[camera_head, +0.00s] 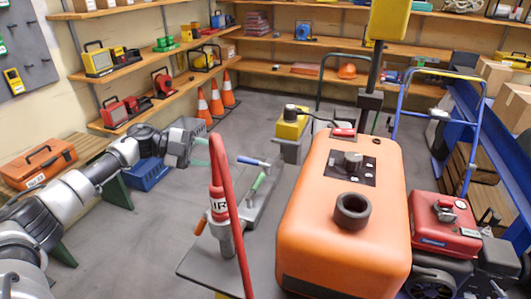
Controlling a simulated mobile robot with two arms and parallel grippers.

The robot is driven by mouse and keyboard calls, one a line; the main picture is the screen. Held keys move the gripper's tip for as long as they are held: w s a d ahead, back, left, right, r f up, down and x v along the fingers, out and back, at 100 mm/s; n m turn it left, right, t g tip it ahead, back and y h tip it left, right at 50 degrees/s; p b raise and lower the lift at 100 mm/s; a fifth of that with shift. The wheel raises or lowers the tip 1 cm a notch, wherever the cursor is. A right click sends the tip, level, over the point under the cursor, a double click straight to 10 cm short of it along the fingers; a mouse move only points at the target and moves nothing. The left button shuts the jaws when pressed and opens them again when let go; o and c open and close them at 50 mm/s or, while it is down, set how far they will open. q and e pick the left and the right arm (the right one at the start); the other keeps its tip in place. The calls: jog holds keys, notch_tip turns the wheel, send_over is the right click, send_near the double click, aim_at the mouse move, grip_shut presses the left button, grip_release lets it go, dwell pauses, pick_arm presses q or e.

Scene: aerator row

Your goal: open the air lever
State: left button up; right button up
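A red handle (216,175) with a white label stands upright on a grey post at the front of the grey deck. The label's visible letters read "IR"; a long red bar (236,225) crosses in front of it and hides part. A blue-handled lever (254,162) and a green-handled lever (258,184) lie behind it on a grey block. My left gripper (203,152) comes in from the left, above and behind the red handle. Its pale green fingertips look apart, with nothing seen between them. It appears clear of the handle, though depth is hard to tell. My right gripper is out of view.
A large orange machine housing (320,235) with a dark round neck stands right of the levers. A red engine (444,223) and blue tubular frame (399,110) are further right. An orange toolbox (38,163) is at left. Traffic cones (216,97) stand behind.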

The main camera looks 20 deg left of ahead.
aim_at(247, 161)
pick_arm(q)
jog(key=p+x, duration=0.1)
jog(key=x, duration=0.9)
jog(key=shift+w+d, duration=0.1)
jog(key=shift+d, duration=0.25)
grip_shut()
